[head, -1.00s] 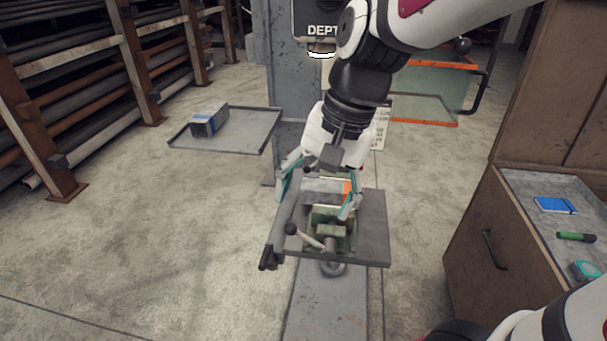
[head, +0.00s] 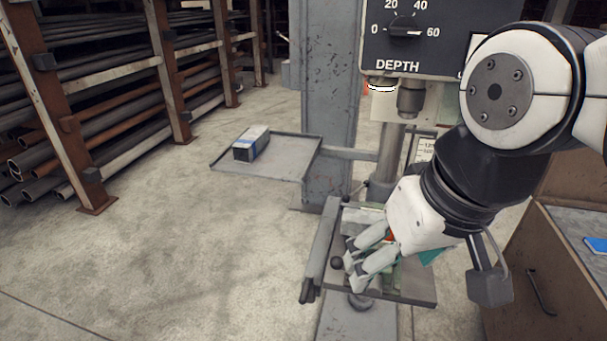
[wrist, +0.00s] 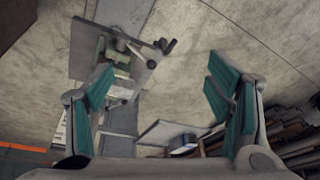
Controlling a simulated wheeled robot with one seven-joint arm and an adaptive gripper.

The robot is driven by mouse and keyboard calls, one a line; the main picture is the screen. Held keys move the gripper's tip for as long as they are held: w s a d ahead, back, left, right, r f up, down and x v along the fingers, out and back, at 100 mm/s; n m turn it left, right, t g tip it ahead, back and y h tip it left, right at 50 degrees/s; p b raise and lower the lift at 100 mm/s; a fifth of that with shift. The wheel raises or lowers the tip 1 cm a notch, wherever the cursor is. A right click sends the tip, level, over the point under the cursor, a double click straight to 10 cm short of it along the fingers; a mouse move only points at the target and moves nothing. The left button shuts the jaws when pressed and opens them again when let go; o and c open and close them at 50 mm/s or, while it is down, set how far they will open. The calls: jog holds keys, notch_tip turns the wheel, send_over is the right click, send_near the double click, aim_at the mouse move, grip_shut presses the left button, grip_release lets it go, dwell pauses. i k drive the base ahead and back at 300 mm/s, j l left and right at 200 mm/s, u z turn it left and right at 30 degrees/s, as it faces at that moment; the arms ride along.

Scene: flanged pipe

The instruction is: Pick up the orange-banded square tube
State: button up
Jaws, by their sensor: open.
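The orange-banded square tube (head: 390,236) shows in the head view only as a small orange patch and part of its grey length. It sits at the green vise on the drill press table, mostly hidden behind my gripper. My gripper (head: 352,265) is open, tilted, with its fingers over the front left of the vise. In the wrist view my gripper's teal-padded fingers (wrist: 160,95) stand wide apart with nothing held between them. The vise (wrist: 120,58) shows there beside the left finger. I cannot make out the tube clearly in that view.
The drill press table (head: 415,292) has a vise handle with a dark knob (head: 337,263). A side tray (head: 285,160) holds a blue-banded block (head: 251,143). The press head with its depth dial (head: 405,30) hangs above.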

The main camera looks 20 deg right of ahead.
aim_at(354, 222)
jog(key=i+j+z, duration=0.1)
jog(key=j+z, duration=0.15)
jog(key=j, duration=0.45)
jog(key=i+j+z, duration=0.1)
jog(key=j+z, duration=0.15)
jog(key=j, duration=0.4)
